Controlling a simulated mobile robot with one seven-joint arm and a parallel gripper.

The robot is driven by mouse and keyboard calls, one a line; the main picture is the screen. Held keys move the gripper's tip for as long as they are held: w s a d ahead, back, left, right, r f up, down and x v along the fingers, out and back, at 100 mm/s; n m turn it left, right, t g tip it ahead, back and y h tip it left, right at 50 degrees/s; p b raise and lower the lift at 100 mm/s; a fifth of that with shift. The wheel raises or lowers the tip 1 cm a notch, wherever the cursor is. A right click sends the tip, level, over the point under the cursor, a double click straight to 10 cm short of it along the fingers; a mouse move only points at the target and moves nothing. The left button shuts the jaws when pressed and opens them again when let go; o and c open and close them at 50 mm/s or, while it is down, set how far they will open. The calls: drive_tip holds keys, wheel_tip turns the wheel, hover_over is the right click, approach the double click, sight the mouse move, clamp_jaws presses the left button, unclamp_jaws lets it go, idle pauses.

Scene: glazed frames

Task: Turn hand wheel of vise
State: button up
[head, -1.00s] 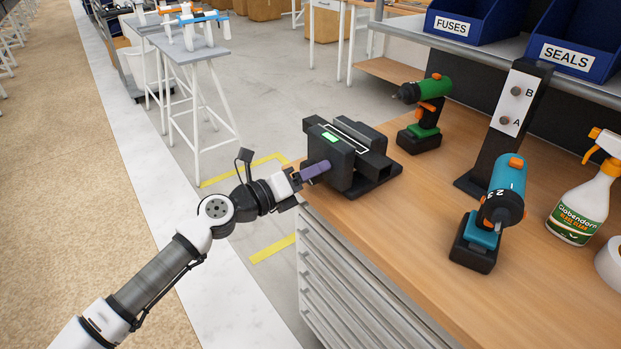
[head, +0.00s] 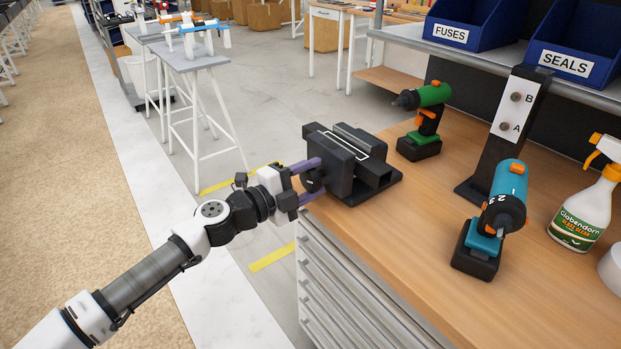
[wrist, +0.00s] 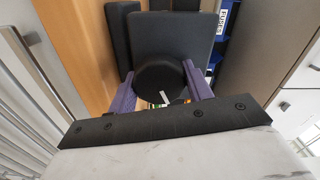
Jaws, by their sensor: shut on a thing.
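The dark grey vise (head: 342,168) sits on the left front corner of the wooden workbench. Its round black hand wheel (head: 312,181) faces left toward my arm, and shows in the wrist view (wrist: 160,80) with a small white mark on its face. The vise body (wrist: 175,42) fills the middle of that view behind the wheel. My gripper (head: 311,179) has its two purple fingers on either side of the wheel's rim, shut on it. In the wrist view the fingers (wrist: 160,90) flank the wheel left and right.
A green drill (head: 426,120) and a blue drill (head: 492,215) stand on the workbench (head: 400,235), with a black post (head: 508,140) between them. A spray bottle (head: 582,210) is at the right. Blue bins (head: 580,45) sit on the shelf. Open floor lies left of the bench.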

drive_tip(key=n+p, duration=0.1)
drive_tip(key=n, duration=0.3)
drive_tip(key=shift+r+n, duration=0.15)
drive_tip(key=shift+n, duration=0.15)
drive_tip(key=shift+w+a+n+p, duration=0.1)
drive_tip(key=shift+n+p, duration=0.9)
drive_tip(key=shift+n, duration=1.3)
drive_tip(key=o, duration=1)
drive_tip(key=shift+c, duration=0.2)
drive_tip(key=b+v, duration=0.3)
drive_tip(key=v, duration=1)
drive_tip(key=shift+s+a, duration=0.3)
